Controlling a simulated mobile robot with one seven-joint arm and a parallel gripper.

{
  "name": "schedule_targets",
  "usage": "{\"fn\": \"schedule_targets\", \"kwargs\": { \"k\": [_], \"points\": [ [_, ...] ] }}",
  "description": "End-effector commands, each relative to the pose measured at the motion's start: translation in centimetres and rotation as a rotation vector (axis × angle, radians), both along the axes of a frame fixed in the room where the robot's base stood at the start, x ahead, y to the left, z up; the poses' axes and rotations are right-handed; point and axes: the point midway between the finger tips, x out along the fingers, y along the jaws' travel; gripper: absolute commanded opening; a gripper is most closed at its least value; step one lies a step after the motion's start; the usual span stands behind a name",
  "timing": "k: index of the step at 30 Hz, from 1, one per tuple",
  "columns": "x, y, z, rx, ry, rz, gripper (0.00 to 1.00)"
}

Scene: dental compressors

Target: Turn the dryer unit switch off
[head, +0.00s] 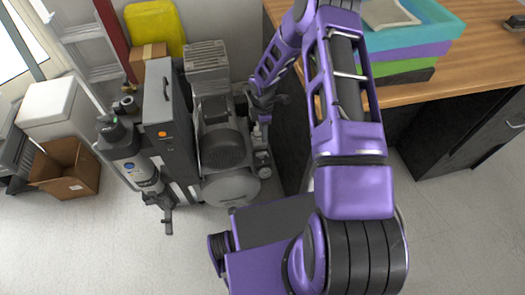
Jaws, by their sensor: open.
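A tall dark grey cabinet unit (160,95) stands on the floor left of the compressor and looks like the dryer unit. A small orange spot (162,134) on its front may be the switch; its position is too small to read. The grey compressor (222,148), with a finned block on top and a rounded tank, stands just right of it. My gripper (268,108) is open and points down beside the compressor's right side, apart from the cabinet. Its fingertips are small and partly lost against dark parts behind.
A wooden desk (470,60) with stacked coloured trays (415,45) is at right. A vacuum-like upright device (135,160) stands left of the cabinet. An open cardboard box (68,168), a white bin (50,105) and a yellow container (155,25) are further left and behind. Front-left floor is clear.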

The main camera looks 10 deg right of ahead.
Motion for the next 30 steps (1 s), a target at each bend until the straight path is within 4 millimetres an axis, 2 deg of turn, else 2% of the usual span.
{"fn": "schedule_targets", "kwargs": {
  "k": [1, 6, 15, 21, 30],
  "points": [
    [-0.1, 0.0, -1.5, 0.0, 0.003, 0.0, 0.47],
    [-0.1, 0.0, -5.3, 0.0, 0.001, 0.001, 0.47],
    [0.0, 0.0, -10.9, 0.0, -0.001, -0.002, 0.47],
    [0.0, 0.0, -12.6, 0.0, -0.001, -0.002, 0.47],
    [0.1, 0.0, -12.8, -0.001, -0.002, -0.002, 0.47]
  ]
}}
